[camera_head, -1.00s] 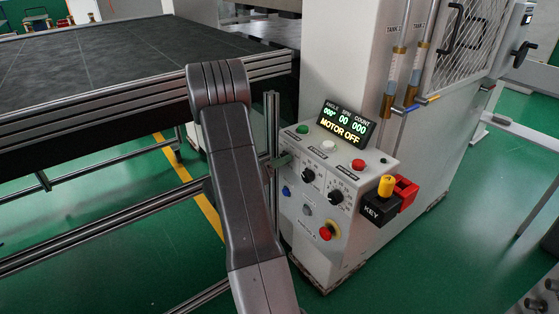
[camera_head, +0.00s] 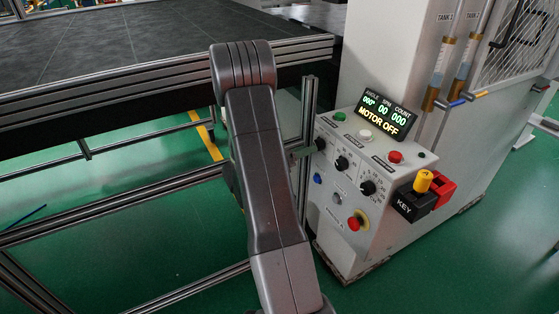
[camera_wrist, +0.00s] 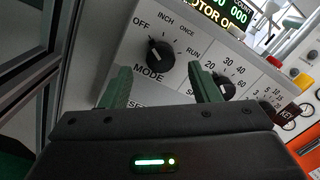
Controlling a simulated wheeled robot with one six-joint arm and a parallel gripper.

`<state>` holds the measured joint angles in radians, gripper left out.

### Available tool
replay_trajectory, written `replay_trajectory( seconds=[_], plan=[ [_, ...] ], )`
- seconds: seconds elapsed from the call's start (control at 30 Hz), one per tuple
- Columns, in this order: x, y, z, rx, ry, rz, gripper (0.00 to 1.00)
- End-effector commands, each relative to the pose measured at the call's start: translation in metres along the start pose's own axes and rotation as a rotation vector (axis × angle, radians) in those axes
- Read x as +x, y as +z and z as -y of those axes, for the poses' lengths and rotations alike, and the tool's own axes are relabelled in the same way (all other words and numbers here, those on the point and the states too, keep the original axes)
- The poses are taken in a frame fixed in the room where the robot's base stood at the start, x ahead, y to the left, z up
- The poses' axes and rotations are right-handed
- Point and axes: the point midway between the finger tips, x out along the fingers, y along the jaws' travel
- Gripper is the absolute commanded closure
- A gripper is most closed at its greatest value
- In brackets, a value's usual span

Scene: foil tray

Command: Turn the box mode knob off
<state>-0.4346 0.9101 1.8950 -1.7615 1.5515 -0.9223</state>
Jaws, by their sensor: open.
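The control box (camera_head: 347,238) is light grey, with a sloped panel and a lit display reading MOTOR OFF. In the wrist view the mode knob (camera_wrist: 160,54) sits above the word MODE, ringed by OFF, INCH, ONCE and RUN. Its white pointer seems to be on the upper-left side, but I cannot tell the exact setting. My gripper (camera_wrist: 161,80) is open, its green fingers apart, with the knob showing between and beyond them. It looks empty. In the head view my arm hides most of it.
A second black dial (camera_wrist: 224,86) is close to the right finger. A red emergency button (camera_head: 354,223), a blue button (camera_head: 318,178) and a yellow key piece (camera_head: 423,181) are on the box. A metal frame post (camera_head: 309,100) stands just left of the panel.

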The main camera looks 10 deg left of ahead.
Motion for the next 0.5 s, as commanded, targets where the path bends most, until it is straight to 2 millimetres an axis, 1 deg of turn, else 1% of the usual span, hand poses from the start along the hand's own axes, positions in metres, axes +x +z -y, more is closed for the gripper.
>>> replay_trajectory(
  seconds=[0.03, 0.2, 0.4, 0.5],
  plan=[
    [-0.012, 0.000, -0.002, 0.000, 0.005, 0.003, 0.44],
    [-0.044, 0.000, -0.001, 0.000, 0.005, 0.004, 0.44],
    [-0.076, 0.000, -0.001, 0.000, 0.003, 0.002, 0.44],
    [-0.087, 0.000, -0.001, 0.000, 0.002, 0.001, 0.44]
  ],
)
